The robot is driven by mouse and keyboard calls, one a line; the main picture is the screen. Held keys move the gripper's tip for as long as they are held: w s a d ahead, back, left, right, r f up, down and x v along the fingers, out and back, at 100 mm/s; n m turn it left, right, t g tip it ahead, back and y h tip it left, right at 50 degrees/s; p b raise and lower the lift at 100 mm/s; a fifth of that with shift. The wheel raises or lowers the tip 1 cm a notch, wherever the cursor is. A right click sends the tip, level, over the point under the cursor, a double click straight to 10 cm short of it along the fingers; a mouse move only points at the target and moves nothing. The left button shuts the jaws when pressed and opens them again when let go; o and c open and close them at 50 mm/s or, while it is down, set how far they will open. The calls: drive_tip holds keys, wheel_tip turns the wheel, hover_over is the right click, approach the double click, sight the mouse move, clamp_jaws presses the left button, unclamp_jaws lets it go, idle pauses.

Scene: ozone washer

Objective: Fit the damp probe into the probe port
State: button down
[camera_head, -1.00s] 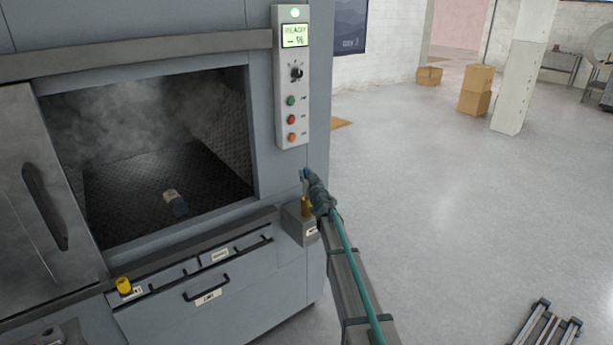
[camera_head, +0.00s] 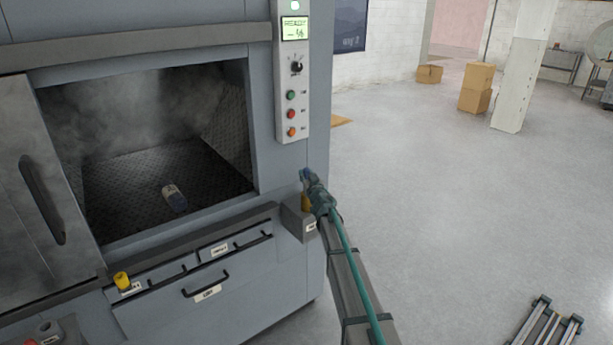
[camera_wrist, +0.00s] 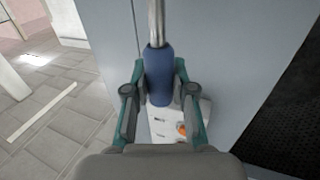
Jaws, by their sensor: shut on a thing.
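My gripper (camera_head: 305,176) is at the right front corner of the washer, just above a grey box (camera_head: 296,222) with a brass-coloured fitting (camera_head: 306,203) on top. The box looks like the probe port. In the wrist view my gripper (camera_wrist: 160,92) is shut on the blue handle of the damp probe (camera_wrist: 159,68). The probe's metal rod (camera_wrist: 157,22) runs out of the top of that view. In the head view my gripper and arm hide most of the probe and part of the fitting. I cannot tell whether the rod touches the fitting.
The washer chamber (camera_head: 110,190) is open and steamy, with a small pale and dark object (camera_head: 174,198) inside. A control panel (camera_head: 292,90) is above the box. A yellow knob (camera_head: 122,281) is on the front ledge.

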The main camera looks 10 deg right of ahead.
drive_tip(key=shift+f+b, duration=1.4)
drive_tip(key=shift+f, duration=0.5)
drive_tip(key=c, duration=0.9)
unclamp_jaws()
drive_tip(key=shift+s, duration=0.15)
drive_tip(key=s, duration=0.4)
drive_tip(key=s+d, duration=0.1)
drive_tip(key=s, duration=0.6)
drive_tip(key=shift+s+d, duration=0.2)
drive_tip(key=shift+s, duration=0.15)
